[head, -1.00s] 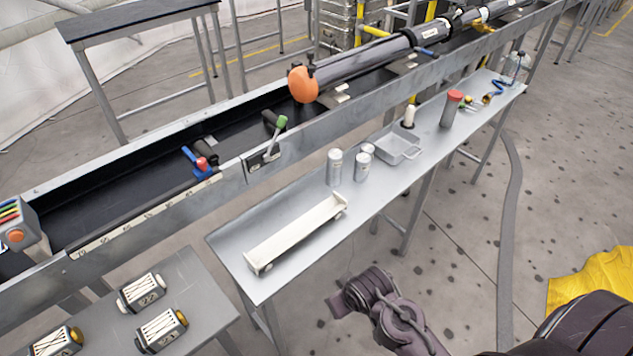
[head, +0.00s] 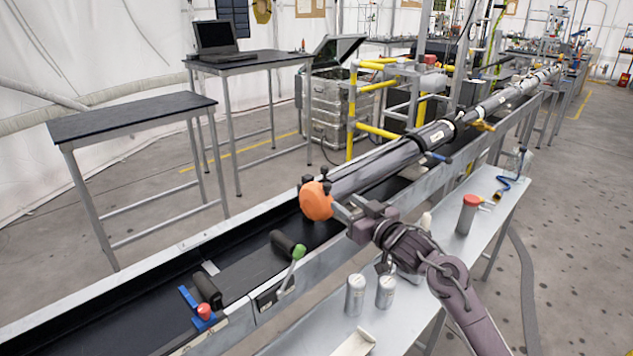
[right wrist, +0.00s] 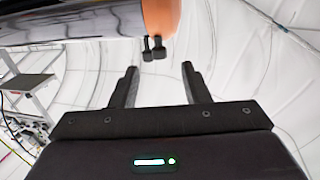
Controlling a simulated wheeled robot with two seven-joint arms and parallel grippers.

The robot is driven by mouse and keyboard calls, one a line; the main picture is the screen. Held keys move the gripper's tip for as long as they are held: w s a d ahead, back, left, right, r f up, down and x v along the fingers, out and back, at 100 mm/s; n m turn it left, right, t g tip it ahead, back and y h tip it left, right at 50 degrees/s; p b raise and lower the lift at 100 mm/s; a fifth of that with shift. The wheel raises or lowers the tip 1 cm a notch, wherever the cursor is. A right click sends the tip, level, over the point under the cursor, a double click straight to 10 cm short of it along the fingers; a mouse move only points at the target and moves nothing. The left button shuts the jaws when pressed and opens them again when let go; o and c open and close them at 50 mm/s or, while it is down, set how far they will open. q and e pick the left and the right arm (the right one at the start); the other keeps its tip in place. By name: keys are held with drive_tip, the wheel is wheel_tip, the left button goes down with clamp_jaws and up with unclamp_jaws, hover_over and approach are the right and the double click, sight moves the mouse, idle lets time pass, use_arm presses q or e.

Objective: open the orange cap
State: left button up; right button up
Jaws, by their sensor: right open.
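The orange cap (head: 316,201) sits on the near end of the long dark tube (head: 376,168), with small black knobs at its rim. It is closed over the tube's end. My right gripper (head: 345,211) is just right of the cap, below the tube's end, open and empty. In the right wrist view the two fingers (right wrist: 159,78) are spread apart. The cap (right wrist: 163,16) and two black knobs (right wrist: 154,47) show beyond the fingertips, and I see no contact. My left gripper is not in view.
The tube lies along a long metal trough (head: 235,310). A green-topped lever (head: 298,252) and a red-and-blue clamp (head: 205,315) are on the trough's near side. The side table holds cans (head: 356,293) and a red-lidded container (head: 467,214).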

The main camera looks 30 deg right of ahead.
sight(330, 186)
drive_tip(key=w, duration=0.4)
drive_tip(key=w+r+p, duration=0.1)
drive_tip(key=w, duration=0.1)
drive_tip(key=shift+w+a, duration=0.1)
drive_tip(key=shift+a, duration=0.25)
drive_tip(key=shift+w, duration=0.4)
drive_tip(key=c, duration=0.5)
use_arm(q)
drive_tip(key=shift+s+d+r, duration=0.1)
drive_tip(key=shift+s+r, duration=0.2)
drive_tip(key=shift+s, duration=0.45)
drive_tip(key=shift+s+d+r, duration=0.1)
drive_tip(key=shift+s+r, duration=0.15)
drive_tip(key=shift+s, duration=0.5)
use_arm(e)
clamp_jaws()
